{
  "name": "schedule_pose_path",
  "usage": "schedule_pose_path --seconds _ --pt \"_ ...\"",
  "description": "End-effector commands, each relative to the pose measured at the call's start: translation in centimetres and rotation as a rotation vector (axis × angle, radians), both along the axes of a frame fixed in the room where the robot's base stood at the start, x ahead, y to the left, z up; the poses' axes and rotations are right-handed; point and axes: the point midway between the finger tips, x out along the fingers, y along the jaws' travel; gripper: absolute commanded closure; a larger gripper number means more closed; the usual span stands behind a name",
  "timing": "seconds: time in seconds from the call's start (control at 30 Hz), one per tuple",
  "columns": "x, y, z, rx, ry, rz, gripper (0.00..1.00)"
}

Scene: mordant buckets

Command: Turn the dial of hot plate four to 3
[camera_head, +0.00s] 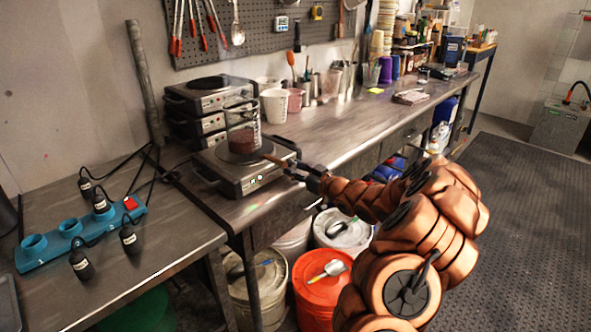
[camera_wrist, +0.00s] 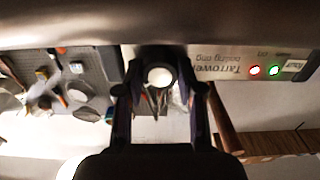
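Hot plate four (camera_head: 236,182) stands at the near left end of the workbench, with a glass beaker (camera_head: 242,130) of dark red liquid on top. In the wrist view its pale front panel (camera_wrist: 215,68) is upside down. The panel has a label "four", a lit red light and a lit green light. The dial (camera_wrist: 160,76), dark with a pale round face, sits between the two fingers of my gripper (camera_wrist: 160,95). The fingers flank it closely; whether they touch it is unclear. In the head view my gripper (camera_head: 291,168) is at the panel's right end. The dial's setting is not readable.
More hot plates (camera_head: 196,100) are stacked behind. White and pink tubs (camera_head: 274,105) stand to the right. A blue power strip (camera_head: 75,235) with black plugs lies on the left table. Lidded buckets (camera_head: 322,275) stand on the floor below. The bench's middle is mostly clear.

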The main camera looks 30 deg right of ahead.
Motion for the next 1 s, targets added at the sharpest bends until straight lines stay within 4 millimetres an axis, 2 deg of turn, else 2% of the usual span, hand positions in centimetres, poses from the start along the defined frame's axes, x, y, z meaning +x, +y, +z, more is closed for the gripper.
schedule_pose_path --seconds 0.03,0.3,0.63,1.0 --pt "0.0 0.0 0.0 0.0 0.0 0.0 0.72" --pt "-0.01 -0.01 0.0 0.0 0.0 0.0 0.97" --pt "-0.03 -0.05 -0.49 -0.069 -0.014 0.0 0.97" --pt "-0.07 -0.09 -0.65 -0.325 -0.076 -0.001 0.97"
